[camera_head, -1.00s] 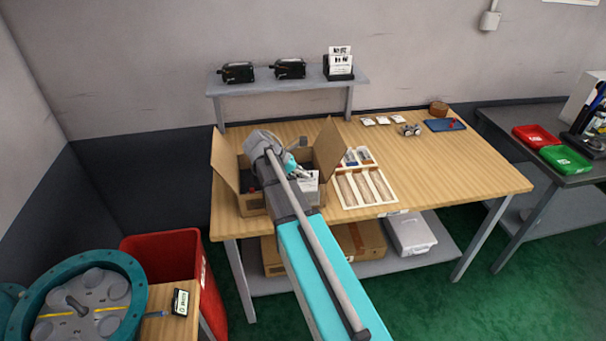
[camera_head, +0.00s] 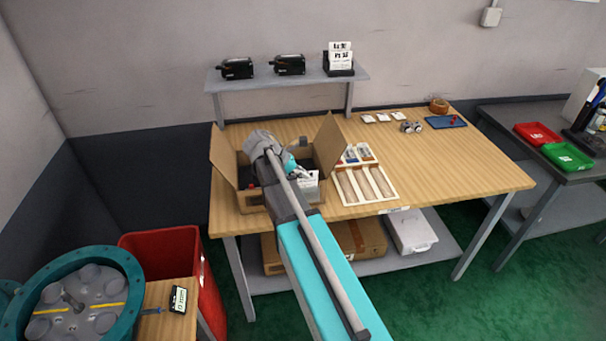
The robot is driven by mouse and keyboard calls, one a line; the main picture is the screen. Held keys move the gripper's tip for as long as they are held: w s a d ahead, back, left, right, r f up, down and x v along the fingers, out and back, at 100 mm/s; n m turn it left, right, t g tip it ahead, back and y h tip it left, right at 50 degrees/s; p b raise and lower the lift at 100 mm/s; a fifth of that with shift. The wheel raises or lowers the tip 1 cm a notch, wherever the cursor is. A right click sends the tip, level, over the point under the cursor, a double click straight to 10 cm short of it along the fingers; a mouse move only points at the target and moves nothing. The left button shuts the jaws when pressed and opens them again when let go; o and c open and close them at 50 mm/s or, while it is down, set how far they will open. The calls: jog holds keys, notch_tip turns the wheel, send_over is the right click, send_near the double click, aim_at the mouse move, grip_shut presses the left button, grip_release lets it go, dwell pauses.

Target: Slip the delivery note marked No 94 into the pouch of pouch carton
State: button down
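The open cardboard carton (camera_head: 223,161) stands at the left end of the wooden table with its flaps spread. My gripper (camera_head: 301,173) is over the right part of the carton, small and partly hidden by my arm. A white sheet with dark print (camera_head: 309,183) shows right beside the fingers, at the carton's front right. I cannot tell whether it is held or sits in a pouch, and its number is unreadable. A black holder (camera_head: 340,70) with white printed cards stands on the raised shelf; I cannot read a No 94 on them.
A wooden tray (camera_head: 382,199) with compartments stands close right of the carton. Small white cards (camera_head: 383,118), a tape roll (camera_head: 438,105) and a blue tray (camera_head: 446,122) lie at the back. Black devices (camera_head: 237,69) stand on the shelf. The table's right part is clear.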

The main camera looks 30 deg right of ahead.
aim_at(304, 180)
jog(key=shift+f+b, duration=1.45)
jog(key=shift+f, duration=0.1)
jog(key=c, duration=0.7)
grip_release()
jog(key=shift+r, duration=0.25)
